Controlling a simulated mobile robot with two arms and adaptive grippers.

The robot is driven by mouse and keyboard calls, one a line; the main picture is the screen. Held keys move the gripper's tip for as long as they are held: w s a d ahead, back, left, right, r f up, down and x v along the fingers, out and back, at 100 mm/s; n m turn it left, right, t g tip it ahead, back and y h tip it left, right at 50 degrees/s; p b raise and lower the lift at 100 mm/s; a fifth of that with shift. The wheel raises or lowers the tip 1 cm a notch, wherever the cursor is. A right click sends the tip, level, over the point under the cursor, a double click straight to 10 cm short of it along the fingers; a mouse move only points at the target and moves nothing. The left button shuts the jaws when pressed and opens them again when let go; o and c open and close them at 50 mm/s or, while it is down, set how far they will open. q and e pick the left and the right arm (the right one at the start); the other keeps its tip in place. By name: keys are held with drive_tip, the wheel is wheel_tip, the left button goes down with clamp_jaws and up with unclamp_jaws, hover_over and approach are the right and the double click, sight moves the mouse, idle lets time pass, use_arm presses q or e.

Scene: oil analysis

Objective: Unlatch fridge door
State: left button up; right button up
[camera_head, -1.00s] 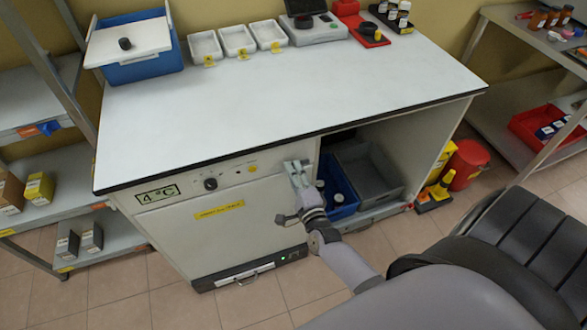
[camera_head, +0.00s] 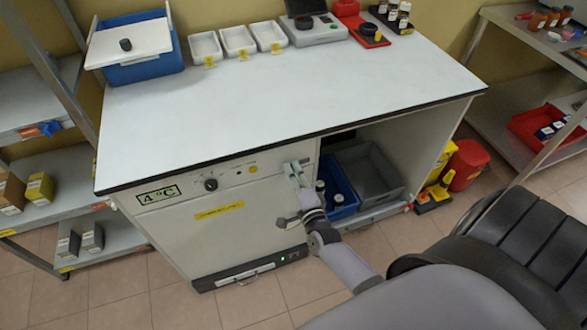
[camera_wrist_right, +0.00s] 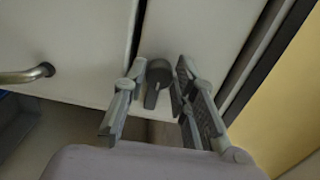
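The fridge is the white cabinet front marked 4 °C (camera_head: 158,195) under the bench, and its door (camera_head: 230,228) is closed. My right gripper (camera_head: 296,170) is at the upper right corner of the door. In the right wrist view a dark latch knob (camera_wrist_right: 157,78) stands between the two spread fingers of my right gripper (camera_wrist_right: 158,92). The fingers are open around it. I cannot tell whether either finger touches it. The latch is hidden behind the gripper in the head view. My left gripper is not in view.
A control panel with a dark dial (camera_head: 210,184) lies above the door. To the right is an open bay with a blue bin (camera_head: 335,180) and a grey bin (camera_head: 372,170). A metal handle (camera_wrist_right: 28,74) shows at left in the wrist view. Tiled floor in front is clear.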

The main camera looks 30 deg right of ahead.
drive_tip(key=o, duration=0.4)
drive_tip(key=shift+c, duration=0.2)
drive_tip(key=v, duration=1.2)
